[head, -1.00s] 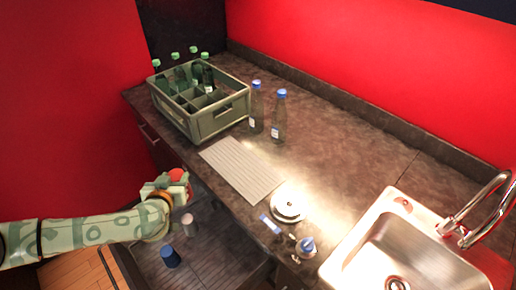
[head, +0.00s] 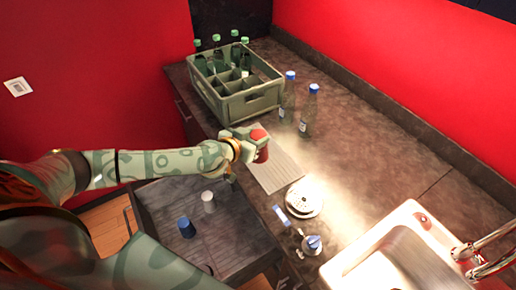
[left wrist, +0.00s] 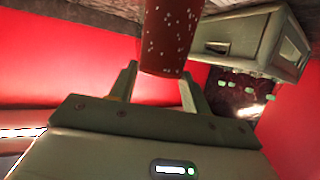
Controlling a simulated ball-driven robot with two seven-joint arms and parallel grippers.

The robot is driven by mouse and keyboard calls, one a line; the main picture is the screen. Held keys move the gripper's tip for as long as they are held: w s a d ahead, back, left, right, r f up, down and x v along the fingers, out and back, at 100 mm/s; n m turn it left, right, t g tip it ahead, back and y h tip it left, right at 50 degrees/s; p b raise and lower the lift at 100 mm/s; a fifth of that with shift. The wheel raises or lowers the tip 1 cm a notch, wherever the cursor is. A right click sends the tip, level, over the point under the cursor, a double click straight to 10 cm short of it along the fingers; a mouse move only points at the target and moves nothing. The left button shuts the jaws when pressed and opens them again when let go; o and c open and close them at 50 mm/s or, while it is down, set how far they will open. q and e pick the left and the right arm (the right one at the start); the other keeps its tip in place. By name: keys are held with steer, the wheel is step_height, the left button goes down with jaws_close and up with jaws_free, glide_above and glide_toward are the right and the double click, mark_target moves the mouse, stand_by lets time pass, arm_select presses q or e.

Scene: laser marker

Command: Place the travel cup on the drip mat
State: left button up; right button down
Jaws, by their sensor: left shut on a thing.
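The travel cup is red with white specks (left wrist: 171,38); in the head view its red side shows (head: 263,154) at my left gripper. My left gripper (head: 256,146) is shut on the cup. Its two fingers also show in the left wrist view (left wrist: 158,88), one on each side of the cup. The drip mat (head: 282,173) is a pale grey ribbed rectangle on the counter. In the head view the cup and gripper overlap the mat's left edge and hide part of it. I cannot tell the cup's height above it. My right gripper is not in view.
A green crate with bottles (head: 252,104) stands behind the mat, with two blue-capped bottles (head: 309,115) to its right. Stacked saucers (head: 304,198) and a blue-topped item (head: 313,243) lie nearer the sink (head: 350,250). An open drawer (head: 240,255) holds a blue cup (head: 187,228) and a pale cup (head: 208,200).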

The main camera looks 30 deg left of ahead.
arm_select(q)
steer(key=w+f, duration=0.1)
steer(key=w+f+b, duration=0.1)
steer(key=f, duration=0.1)
steer(key=w+a+f+b, duration=0.1)
steer(key=f, duration=0.1)
steer(key=shift+w+a, duration=0.1)
steer(key=shift+w, duration=0.1)
steer(key=shift+w+a+f+b, duration=0.15)
steer(key=shift+f+b, duration=0.25)
steer(key=shift+f, duration=0.5)
steer(key=shift+w+d+f+b, duration=0.1)
steer(key=shift+f+b, duration=0.3)
steer(key=shift+f, duration=0.5)
steer(key=shift+f, duration=0.15)
steer(key=o, duration=1.3)
steer(key=shift+r, duration=0.2)
steer(key=p+v, duration=0.2)
steer(key=v, duration=1)
